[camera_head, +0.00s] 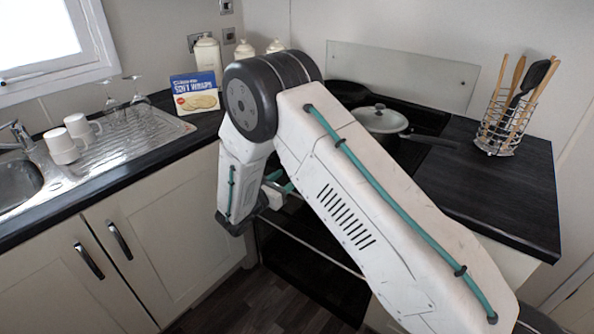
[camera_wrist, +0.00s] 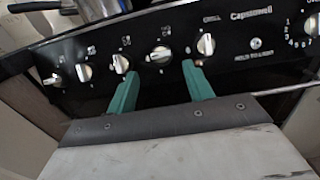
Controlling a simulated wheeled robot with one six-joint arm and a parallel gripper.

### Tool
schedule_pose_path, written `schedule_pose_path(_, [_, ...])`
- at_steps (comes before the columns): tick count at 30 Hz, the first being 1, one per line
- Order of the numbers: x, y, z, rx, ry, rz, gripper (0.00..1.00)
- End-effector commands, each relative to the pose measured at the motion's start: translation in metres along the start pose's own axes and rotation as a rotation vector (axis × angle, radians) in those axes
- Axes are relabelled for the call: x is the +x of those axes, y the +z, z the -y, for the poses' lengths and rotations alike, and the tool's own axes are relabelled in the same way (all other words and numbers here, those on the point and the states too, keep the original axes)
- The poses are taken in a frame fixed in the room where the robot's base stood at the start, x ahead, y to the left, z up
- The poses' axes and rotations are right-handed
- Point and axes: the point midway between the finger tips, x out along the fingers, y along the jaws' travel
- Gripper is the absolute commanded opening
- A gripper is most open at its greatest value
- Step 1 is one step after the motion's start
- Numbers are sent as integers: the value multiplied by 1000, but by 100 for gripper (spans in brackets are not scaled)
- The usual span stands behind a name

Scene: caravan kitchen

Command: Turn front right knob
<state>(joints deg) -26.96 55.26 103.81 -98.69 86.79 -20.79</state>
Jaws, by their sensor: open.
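The black cooker control panel (camera_wrist: 225,65) crosses the wrist view, with a row of several silver knobs. One knob (camera_wrist: 160,54) shows between and just beyond the fingertips of my gripper (camera_wrist: 160,69). My gripper is open with green fingers and holds nothing. Another knob (camera_wrist: 119,64) is close to the left fingertip, and one (camera_wrist: 206,44) stands just right of the right fingertip. The burner symbols are too small to tell which knob is the front right one. In the head view my arm hides the panel and most of the gripper.
A lidded pot (camera_head: 380,119) and a dark pan (camera_head: 347,91) sit on the hob. A utensil rack (camera_head: 497,135) stands on the right worktop (camera_head: 500,205).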

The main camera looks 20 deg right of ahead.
Motion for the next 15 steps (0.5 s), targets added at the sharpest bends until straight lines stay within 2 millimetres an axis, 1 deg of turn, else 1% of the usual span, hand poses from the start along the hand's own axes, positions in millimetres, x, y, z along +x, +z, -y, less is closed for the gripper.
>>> schedule_pose_path(1, [10,0,1,1,-4,0,51])
schedule_pose_path(3, [22,0,1,2,-5,-1,51])
schedule_pose_path(9, [52,0,2,2,-5,-1,51])
schedule_pose_path(12, [61,0,2,1,-5,-2,51])
schedule_pose_path(15, [65,0,2,1,-4,-1,51])
